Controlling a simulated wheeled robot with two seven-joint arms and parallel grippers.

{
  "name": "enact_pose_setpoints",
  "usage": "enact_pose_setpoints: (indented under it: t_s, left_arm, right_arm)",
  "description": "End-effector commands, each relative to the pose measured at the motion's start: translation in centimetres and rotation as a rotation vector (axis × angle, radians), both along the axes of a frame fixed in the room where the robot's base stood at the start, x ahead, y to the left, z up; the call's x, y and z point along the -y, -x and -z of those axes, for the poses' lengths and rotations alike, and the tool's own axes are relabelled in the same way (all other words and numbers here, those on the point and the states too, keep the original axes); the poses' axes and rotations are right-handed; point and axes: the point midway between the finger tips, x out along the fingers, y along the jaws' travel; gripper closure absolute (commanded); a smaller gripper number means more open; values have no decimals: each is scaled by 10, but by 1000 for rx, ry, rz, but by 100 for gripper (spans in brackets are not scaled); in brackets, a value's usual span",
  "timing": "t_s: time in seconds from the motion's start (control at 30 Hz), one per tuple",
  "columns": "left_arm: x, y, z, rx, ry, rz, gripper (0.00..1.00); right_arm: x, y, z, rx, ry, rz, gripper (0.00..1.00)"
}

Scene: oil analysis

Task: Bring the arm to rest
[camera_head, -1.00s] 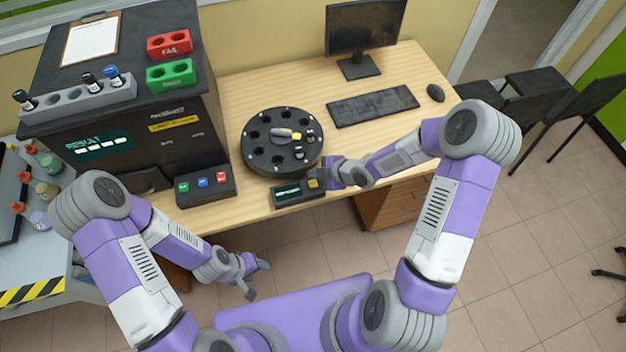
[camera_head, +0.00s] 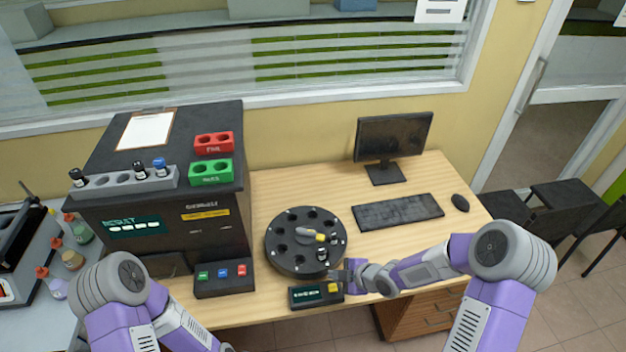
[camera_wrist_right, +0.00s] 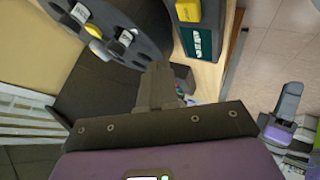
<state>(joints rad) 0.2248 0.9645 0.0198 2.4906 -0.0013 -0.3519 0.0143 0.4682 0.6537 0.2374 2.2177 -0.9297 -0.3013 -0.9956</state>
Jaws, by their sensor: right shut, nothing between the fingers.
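My right arm (camera_head: 430,265) reaches in from the right over the desk's front edge. Its gripper (camera_head: 352,274) is shut and empty, just right of a small black device (camera_head: 303,296) with a yellow button and a display. In the right wrist view, the shut fingers (camera_wrist_right: 158,85) point toward the black control unit, with the yellow button (camera_wrist_right: 187,12) above them. I cannot tell whether the gripper touches the device. My left arm (camera_head: 130,305) comes in at the lower left. Its gripper lies below the head view's edge.
A round black carousel (camera_head: 275,258) with vials stands behind the device. A black analyser (camera_head: 235,225), a three-button panel (camera_head: 224,285), a keyboard (camera_head: 398,212), a monitor (camera_head: 393,138) and a mouse (camera_head: 460,202) are on the desk (camera_head: 258,315). Bare desk shows around the keyboard.

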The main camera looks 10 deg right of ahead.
Motion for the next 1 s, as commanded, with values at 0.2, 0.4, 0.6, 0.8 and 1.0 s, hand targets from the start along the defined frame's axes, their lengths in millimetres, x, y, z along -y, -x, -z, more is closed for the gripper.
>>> enact_pose_setpoints:
  t_s: [0.2, 0.4, 0.6, 0.8, 1.0]
  left_arm:
    - [0, 0, 0, 0, 0, 0, 45]
    - [0, 0, 0, 0, 0, 0, 45]
    - [0, 0, 0, 0, 0, 0, 45]
    - [0, 0, 0, 0, 0, 0, 45]
    - [0, 0, 0, 0, 0, 0, 45]
  right_arm:
    - [-8, 11, 12, -87, -57, 73, 100]
    - [-36, 74, 66, -552, -289, 521, 100]
    - [-48, 155, 112, -989, -391, 1104, 100]
    - [-46, 199, 129, -1150, -393, 1447, 100]
    - [-44, 203, 130, -1164, -393, 1495, 100]
